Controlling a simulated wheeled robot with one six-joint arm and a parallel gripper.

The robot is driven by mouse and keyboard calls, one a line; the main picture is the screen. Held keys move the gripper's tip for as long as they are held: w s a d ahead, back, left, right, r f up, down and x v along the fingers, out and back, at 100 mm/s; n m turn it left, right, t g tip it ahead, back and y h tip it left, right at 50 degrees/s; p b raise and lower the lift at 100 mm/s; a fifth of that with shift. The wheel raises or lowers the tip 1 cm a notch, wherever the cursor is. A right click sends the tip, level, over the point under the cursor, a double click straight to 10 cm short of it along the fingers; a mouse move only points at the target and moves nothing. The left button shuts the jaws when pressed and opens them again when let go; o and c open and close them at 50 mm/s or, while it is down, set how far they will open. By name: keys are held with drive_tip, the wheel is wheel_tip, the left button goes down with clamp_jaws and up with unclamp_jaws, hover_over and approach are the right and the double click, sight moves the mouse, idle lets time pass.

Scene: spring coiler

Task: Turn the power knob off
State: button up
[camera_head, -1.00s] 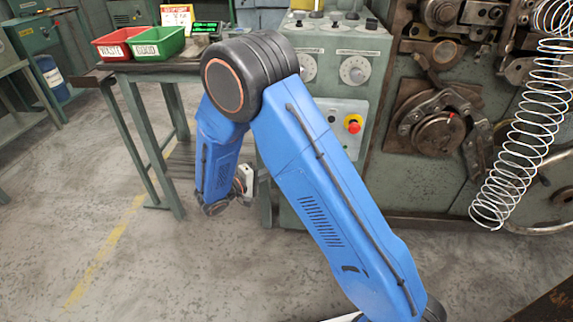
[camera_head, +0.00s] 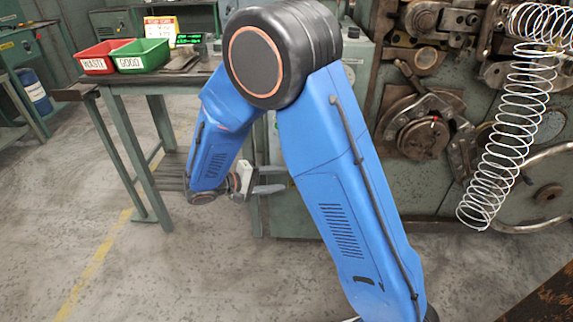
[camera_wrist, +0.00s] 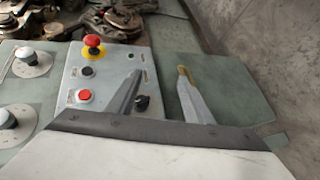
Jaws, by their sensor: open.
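The grey control panel (camera_wrist: 112,62) fills the middle left of the wrist view. A black knob (camera_wrist: 141,102) sits at its near right corner; its label and pointer direction are too small to read. My gripper (camera_wrist: 159,72) is open and empty. The knob shows between the fingers, close to the left one; I cannot tell whether they touch. In the head view my gripper (camera_head: 286,179) points right, in front of the green cabinet. My blue arm hides the panel and knob there.
A red mushroom button (camera_wrist: 92,41) on yellow, a black button (camera_wrist: 87,72) and a red button (camera_wrist: 84,95) share the panel. White dials (camera_wrist: 31,62) lie left. A table with red (camera_head: 101,58) and green bins (camera_head: 141,56) stands left. A coiled spring (camera_head: 505,130) hangs right.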

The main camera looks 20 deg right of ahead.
drive_tip(key=s+d+r+m+g+y, duration=0.1)
drive_tip(key=s+d+r+g+y, duration=0.1)
drive_tip(key=s+d+r+y, duration=0.45)
drive_tip(key=s+d+r+m+g+y, duration=0.1)
drive_tip(key=s+d+r+y, duration=0.25)
drive_tip(key=s+d, duration=0.6)
drive_tip(key=s+a+r+t+y, duration=0.2)
drive_tip(key=s, duration=0.4)
drive_tip(key=s+a+r+t+y, duration=0.1)
drive_tip(key=s+r+t+y, duration=0.1)
drive_tip(key=s, duration=0.4)
drive_tip(key=shift+s+a+m, duration=0.2)
drive_tip(key=shift+a+m, duration=0.1)
drive_tip(key=shift+a, duration=0.1)
drive_tip(key=shift+s+t, duration=0.1)
drive_tip(key=shift+t, duration=0.2)
